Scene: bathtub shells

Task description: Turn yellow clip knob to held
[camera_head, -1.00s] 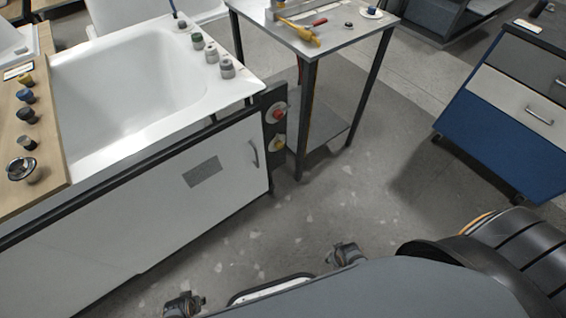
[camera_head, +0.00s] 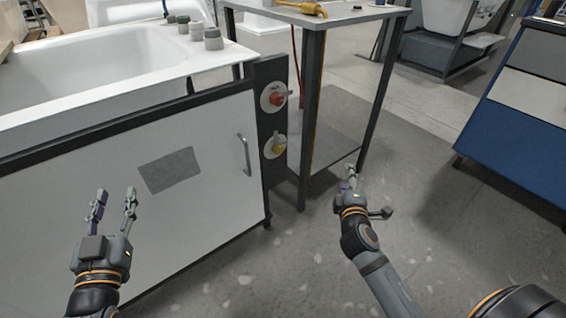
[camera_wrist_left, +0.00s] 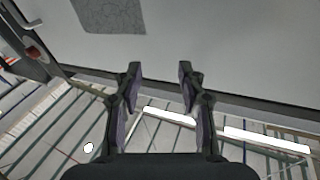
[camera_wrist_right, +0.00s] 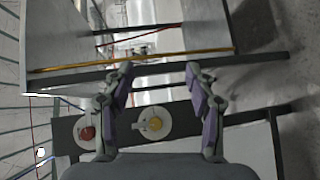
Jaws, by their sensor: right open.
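The yellow clip knob (camera_head: 276,147) sits on a pale round plate on the dark upright panel at the right end of the tub's cabinet. A red knob (camera_head: 277,98) is above it on the same panel. In the right wrist view the yellow knob (camera_wrist_right: 154,124) shows between the fingers, with the red knob (camera_wrist_right: 88,133) to its left. My right gripper (camera_head: 347,172) is open and empty, to the right of the panel and apart from the knob. My left gripper (camera_head: 116,193) is open and empty in front of the white cabinet front.
The white tub (camera_head: 120,60) stands on the cabinet, with several jars on its rim. A metal table (camera_head: 313,120) stands just right of the panel, its legs and low shelf near my right gripper. A blue drawer cabinet (camera_head: 510,150) is at far right. The middle floor is clear.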

